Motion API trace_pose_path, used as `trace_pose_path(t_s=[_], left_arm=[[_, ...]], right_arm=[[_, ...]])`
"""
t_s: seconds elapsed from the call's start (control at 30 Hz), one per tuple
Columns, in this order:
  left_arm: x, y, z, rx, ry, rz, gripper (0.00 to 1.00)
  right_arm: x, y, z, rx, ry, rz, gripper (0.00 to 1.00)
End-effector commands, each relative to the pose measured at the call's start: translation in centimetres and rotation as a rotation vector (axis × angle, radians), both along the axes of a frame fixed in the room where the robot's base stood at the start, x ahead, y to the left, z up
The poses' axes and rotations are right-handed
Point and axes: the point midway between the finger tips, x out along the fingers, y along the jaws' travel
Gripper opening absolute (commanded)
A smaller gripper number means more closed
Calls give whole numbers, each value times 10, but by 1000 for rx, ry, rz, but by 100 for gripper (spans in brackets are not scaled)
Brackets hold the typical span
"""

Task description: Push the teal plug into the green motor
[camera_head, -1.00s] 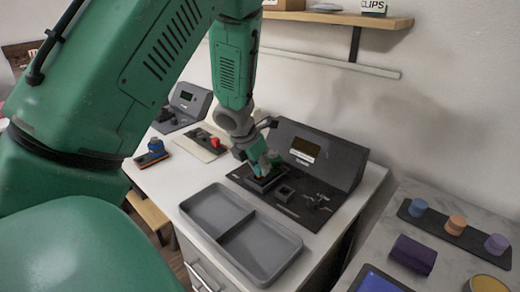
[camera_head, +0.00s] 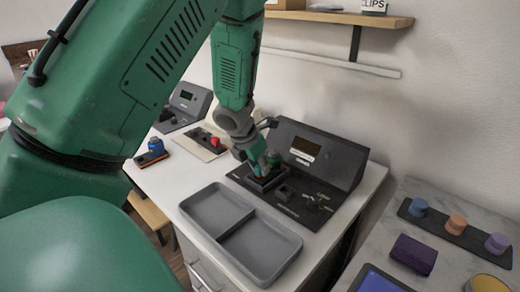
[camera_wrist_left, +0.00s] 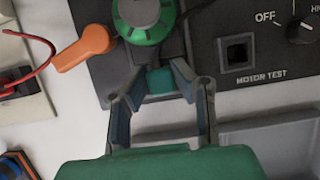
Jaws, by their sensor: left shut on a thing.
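The green motor (camera_wrist_left: 146,18) sits on the black test panel at the top of the left wrist view. An orange piece (camera_wrist_left: 82,48) sticks out from it to the left. The teal plug (camera_wrist_left: 160,81) is between the fingertips of my left gripper (camera_wrist_left: 158,85), just below the motor. My left gripper is shut on the plug, and its fingers hide the plug's sides. I cannot tell whether the plug touches the motor. In the head view the left gripper (camera_head: 261,172) is over the panel, with the motor (camera_head: 274,158) just right of it. My right gripper is not in view.
The motor test station (camera_head: 342,160) has a sloped screen housing behind the panel. A square socket (camera_wrist_left: 237,52) and a dial (camera_wrist_left: 304,27) lie right of the motor. A grey two-part tray (camera_head: 285,236) is in front. A shelf (camera_head: 340,19) hangs above.

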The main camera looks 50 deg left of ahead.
Motion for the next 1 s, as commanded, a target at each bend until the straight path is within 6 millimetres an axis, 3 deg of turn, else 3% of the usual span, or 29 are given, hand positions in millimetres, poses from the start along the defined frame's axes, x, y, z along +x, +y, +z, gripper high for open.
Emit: trace_pose_path(t_s=[1.0], left_arm=[[0, 0, -8, 0, 0, 0, 0]], right_arm=[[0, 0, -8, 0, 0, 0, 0]])
